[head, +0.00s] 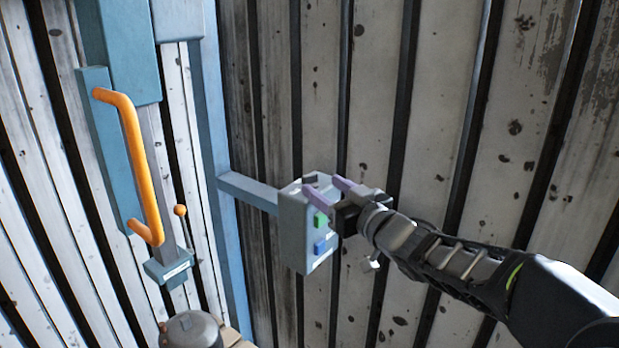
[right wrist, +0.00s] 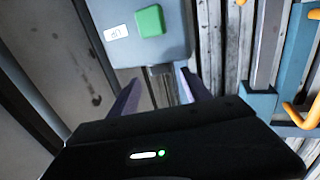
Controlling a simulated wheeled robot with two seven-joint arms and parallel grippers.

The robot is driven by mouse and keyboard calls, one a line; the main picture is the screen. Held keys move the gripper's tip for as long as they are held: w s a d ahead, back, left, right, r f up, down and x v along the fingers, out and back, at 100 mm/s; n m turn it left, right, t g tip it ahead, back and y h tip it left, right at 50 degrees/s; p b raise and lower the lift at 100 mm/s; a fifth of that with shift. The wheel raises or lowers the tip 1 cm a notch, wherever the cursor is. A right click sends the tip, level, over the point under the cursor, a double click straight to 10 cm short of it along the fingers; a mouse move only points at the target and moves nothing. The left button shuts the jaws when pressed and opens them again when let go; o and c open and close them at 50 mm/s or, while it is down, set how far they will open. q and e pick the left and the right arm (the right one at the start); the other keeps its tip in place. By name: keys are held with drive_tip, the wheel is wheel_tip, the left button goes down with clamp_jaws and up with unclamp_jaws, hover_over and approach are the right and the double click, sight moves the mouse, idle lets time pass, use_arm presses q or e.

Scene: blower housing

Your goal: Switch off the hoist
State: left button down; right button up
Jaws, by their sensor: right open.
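The hoist control box (head: 293,228) is a grey box at the end of a blue-grey bracket. Its face carries a green button (head: 321,220) and a blue button (head: 320,246). In the right wrist view the green button (right wrist: 150,20) sits beside a white label reading "UP". A small dark piece (head: 310,179) shows at the box's top edge. My right gripper (head: 321,185) is open at the top of the box, its purple fingers partly covering the upper face. In the wrist view a dark grey piece (right wrist: 160,70) shows between the fingers; contact cannot be told. My left gripper is out of view.
A blue panel with an orange handle (head: 140,165) and a small orange knob (head: 180,210) stands left of the box. A blue post (head: 215,150) carries the bracket (head: 247,192). Corrugated wall lies behind. A grey rounded object (head: 190,330) is at the bottom.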

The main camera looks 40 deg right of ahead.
sight(312, 179)
drive_tip(key=w, duration=0.6)
drive_tip(key=shift+w+d, duration=0.1)
drive_tip(key=shift+w, duration=0.1)
clamp_jaws()
idle(0.4)
